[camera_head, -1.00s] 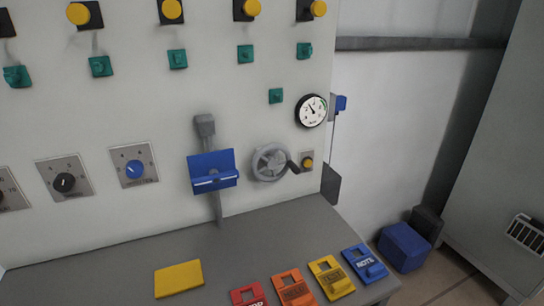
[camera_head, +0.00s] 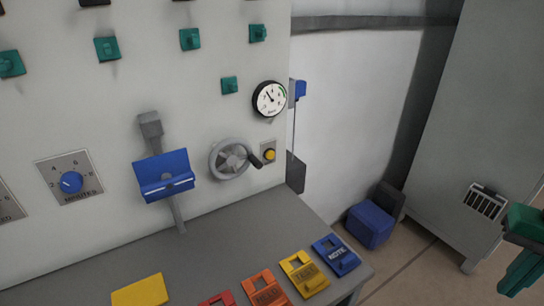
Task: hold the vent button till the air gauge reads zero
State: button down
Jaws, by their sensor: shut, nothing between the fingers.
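The air gauge (camera_head: 269,98) is a round white dial with a black rim near the right edge of the wall panel. Its dark needle points up and left; the figures are too small to read. Below it, a round yellow button (camera_head: 269,155) sits on a small grey plate, likely the vent button. Nothing touches it. My gripper (camera_head: 518,280), green, shows partly at the right picture edge. It is shut and empty, far to the right of the button.
A grey handwheel (camera_head: 229,158) with a dark knob sits just left of the button. A blue holder (camera_head: 163,175) is further left. Coloured tags, including a blue one (camera_head: 335,254), lie on the grey shelf (camera_head: 215,233). A blue box (camera_head: 370,225) stands on the floor.

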aim_at(270, 155)
jog(key=w+f+h, duration=0.5)
jog(key=w+f, duration=0.3)
jog(key=w, duration=0.6)
jog(key=w+a+f+n+t+h, duration=0.1)
jog(key=w+a+n+t+h, duration=0.3)
jog(key=w, duration=0.6)
jog(key=w+a+r+n+t, duration=0.2)
jog(key=w+a+t, duration=0.2)
jog(key=a, duration=0.5)
jog(key=w+a+r+n+t, duration=0.15)
jog(key=w+a+t, duration=0.25)
jog(key=a, duration=0.4)
jog(key=a+r+n+t+y, duration=0.1)
jog(key=a+n+t+y, duration=0.1)
jog(key=a, duration=0.6)
jog(key=s+a+r+n+t+y, duration=0.1)
jog(key=a+r+n+t+y, duration=0.1)
jog(key=a, duration=0.7)
jog(key=shift+s+a+n+t+y, duration=0.25)
jog(key=shift+n+t+y, duration=0.25)
jog(key=shift+n+t, duration=0.7)
jog(key=w+a, duration=0.4)
jog(key=w, duration=0.3)
jog(key=shift+w+a, duration=0.15)
jog(key=shift+a, duration=0.25)
